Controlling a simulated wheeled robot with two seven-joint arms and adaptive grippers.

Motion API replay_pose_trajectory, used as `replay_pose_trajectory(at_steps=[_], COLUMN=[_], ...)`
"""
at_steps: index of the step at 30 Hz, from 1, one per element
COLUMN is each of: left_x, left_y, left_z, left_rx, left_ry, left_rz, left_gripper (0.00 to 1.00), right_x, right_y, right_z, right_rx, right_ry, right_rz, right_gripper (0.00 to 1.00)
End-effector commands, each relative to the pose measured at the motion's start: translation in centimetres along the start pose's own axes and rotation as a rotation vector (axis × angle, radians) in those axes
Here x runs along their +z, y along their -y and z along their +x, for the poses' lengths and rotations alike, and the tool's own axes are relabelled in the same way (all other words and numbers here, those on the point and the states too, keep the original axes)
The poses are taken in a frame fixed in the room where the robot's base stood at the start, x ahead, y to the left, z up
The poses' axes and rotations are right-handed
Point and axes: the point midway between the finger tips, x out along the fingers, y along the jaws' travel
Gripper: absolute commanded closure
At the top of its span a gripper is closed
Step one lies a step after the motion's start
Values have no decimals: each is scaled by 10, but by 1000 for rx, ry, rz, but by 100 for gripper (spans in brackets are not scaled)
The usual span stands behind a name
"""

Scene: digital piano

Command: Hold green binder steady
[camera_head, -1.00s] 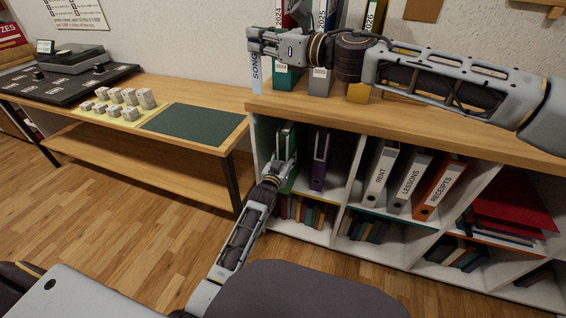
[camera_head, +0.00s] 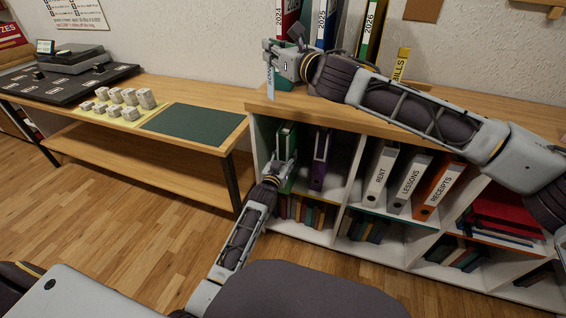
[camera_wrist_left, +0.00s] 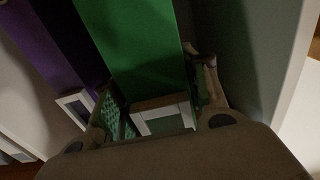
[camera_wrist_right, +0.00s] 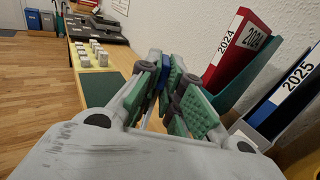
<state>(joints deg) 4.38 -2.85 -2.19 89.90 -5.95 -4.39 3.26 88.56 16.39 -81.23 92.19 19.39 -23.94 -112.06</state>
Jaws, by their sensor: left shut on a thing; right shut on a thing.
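The green binder (camera_head: 287,138) stands upright at the left end of the upper left cubby, close to the side wall. My left gripper (camera_head: 285,166) is shut on its lower front. In the left wrist view, the green binder's spine (camera_wrist_left: 140,40) rises from between the fingers, its lower end partly hidden by them.
A purple binder (camera_head: 319,160) stands right of the green one. Binders labelled 2024 (camera_head: 284,14), 2025 (camera_head: 326,24) and 2026 (camera_head: 369,28) stand on the shelf top (camera_head: 445,132), with a yellow BILLS binder (camera_head: 401,66). A low table (camera_head: 158,92) with a dark mat is left.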

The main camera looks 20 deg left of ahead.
Motion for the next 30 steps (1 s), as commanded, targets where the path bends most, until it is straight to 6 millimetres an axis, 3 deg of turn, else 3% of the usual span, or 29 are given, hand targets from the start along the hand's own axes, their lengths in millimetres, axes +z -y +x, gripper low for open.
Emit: replay_pose_trajectory(at_steps=[16, 30], left_x=[1, 1], left_y=[0, 0], left_z=[0, 0], left_rx=[0, 0], left_ry=[1, 1], left_rz=[0, 0], left_gripper=[100, 100], right_x=[-25, -25], right_y=[35, 37], right_z=[-2, -2], right_rx=[-170, -179], right_ry=[0, 1], right_rz=[3, 1], right_gripper=[100, 100])
